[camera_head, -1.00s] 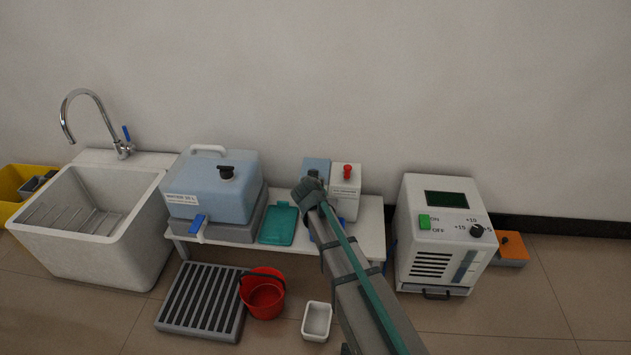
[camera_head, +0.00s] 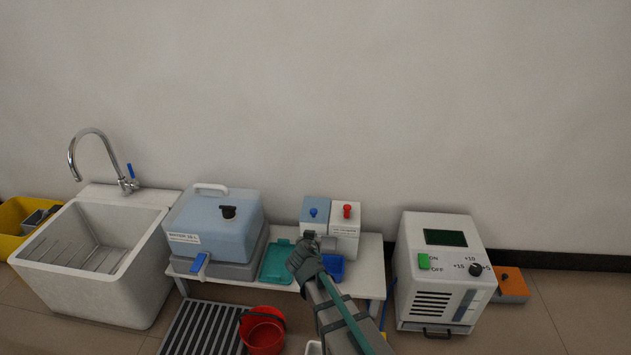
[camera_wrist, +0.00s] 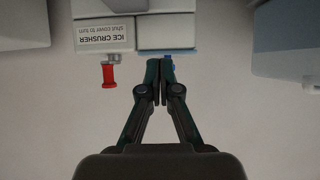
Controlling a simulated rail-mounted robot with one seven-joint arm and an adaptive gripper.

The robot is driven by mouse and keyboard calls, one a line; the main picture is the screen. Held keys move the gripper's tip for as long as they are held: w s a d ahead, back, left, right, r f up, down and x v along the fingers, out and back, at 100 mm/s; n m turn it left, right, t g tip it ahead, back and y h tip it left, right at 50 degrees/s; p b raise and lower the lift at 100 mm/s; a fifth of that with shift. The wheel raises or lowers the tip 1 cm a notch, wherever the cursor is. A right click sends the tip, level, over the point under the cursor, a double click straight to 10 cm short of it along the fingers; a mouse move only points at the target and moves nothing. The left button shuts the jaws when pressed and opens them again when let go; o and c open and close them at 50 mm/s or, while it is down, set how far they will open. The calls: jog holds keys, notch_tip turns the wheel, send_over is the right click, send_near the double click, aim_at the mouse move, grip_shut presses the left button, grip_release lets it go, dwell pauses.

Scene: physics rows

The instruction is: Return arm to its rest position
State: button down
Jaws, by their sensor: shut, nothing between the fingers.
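My gripper (camera_wrist: 159,75) is shut and empty in the wrist view, its two fingertips together. In that view it lies in front of the ice crusher (camera_wrist: 106,38), a white box with a label and a red knob, which appears upside down. In the head view my arm reaches up from the bottom, and the gripper end (camera_head: 318,240) is in front of the crusher's lower part. The white half (camera_head: 345,222) with the red knob and the blue half (camera_head: 315,212) with the blue knob both show. The fingertips are hard to make out there.
A sink (camera_head: 95,255) stands left and a white machine (camera_head: 440,270) right. A red bucket (camera_head: 262,332) and a grey rack (camera_head: 195,332) are on the floor.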

jog(key=s+d+f+n+g+h, duration=0.1)
jog(key=s+d+f+g+h, duration=0.1)
jog(key=s+d+f+g, duration=0.6)
jog(key=s+d+f+n+g+h, duration=0.1)
jog(key=s+d+f+g, duration=0.3)
jog(key=s, duration=0.8)
jog(key=s+d+f+g+y, duration=0.1)
jog(key=s+d+g+y, duration=0.15)
jog(key=s, duration=0.65)
jog(key=s+d+f+m+g+y, duration=0.15)
jog(key=s+g, duration=0.25)
jog(key=s, duration=0.4)
jog(key=s+d+f+g+y, duration=0.1)
jog(key=s+d+g, duration=0.25)
jog(key=s, duration=0.55)
jog(key=s+r+t+p, duration=0.1)
jog(key=s+r+p, duration=0.2)
jog(key=r+p, duration=0.5)
jog(key=s+r+t+p, duration=0.2)
jog(key=r+p, duration=0.7)
jog(key=p, duration=1.8)
jog(key=shift+s+a+r+n+h+p, duration=0.2)
jog(key=shift+s+r+n+h+p, duration=0.15)
jog(key=shift+s, duration=0.4)
